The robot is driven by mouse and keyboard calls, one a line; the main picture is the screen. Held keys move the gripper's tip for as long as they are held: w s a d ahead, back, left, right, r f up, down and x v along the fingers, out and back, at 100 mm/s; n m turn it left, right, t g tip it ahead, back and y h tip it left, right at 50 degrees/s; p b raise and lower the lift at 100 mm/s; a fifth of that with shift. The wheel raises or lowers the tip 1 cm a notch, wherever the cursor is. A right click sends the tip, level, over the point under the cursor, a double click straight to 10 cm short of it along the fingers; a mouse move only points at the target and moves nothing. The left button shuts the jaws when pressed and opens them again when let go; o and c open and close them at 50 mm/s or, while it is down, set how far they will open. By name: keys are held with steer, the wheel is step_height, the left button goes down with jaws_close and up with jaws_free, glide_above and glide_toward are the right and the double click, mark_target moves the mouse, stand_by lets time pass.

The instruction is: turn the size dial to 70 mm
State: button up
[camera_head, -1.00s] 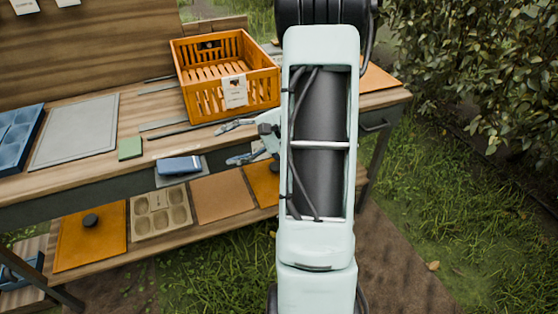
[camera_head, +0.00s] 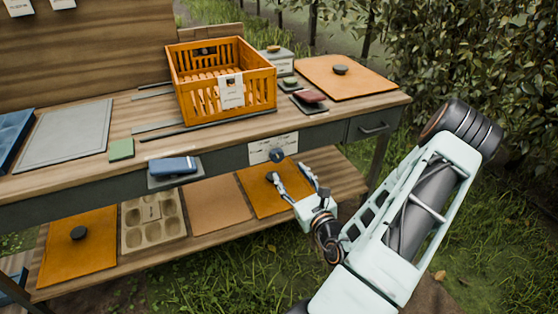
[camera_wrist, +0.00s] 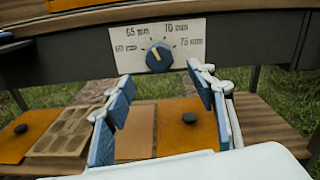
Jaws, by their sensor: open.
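The size dial (camera_wrist: 159,57) is a round blue-grey knob on a white scale plate (camera_wrist: 160,40) marked 60, 65, 70 and 75 mm. An orange mark shows on the knob's upper left side; exactly which value it points to is unclear. In the head view the dial (camera_head: 277,155) sits on the bench's front panel. My gripper (camera_head: 288,172) is open and empty, just in front of and below the dial, apart from it. In the wrist view my gripper's blue-padded fingers (camera_wrist: 160,82) stand wide on either side, below the knob.
An orange crate (camera_head: 207,107) stands on the bench above the dial. An orange board (camera_head: 268,196) lies on the lower shelf below my gripper. A drawer handle (camera_head: 374,127) is to the right.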

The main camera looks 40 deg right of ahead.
mark_target(279, 158)
steer(key=b+x, duration=0.1)
steer(key=x, duration=0.8)
steer(key=shift+w+b, duration=0.3)
steer(key=shift+b, duration=0.05)
steer(key=c, duration=1.2)
steer(key=shift+o, duration=0.2)
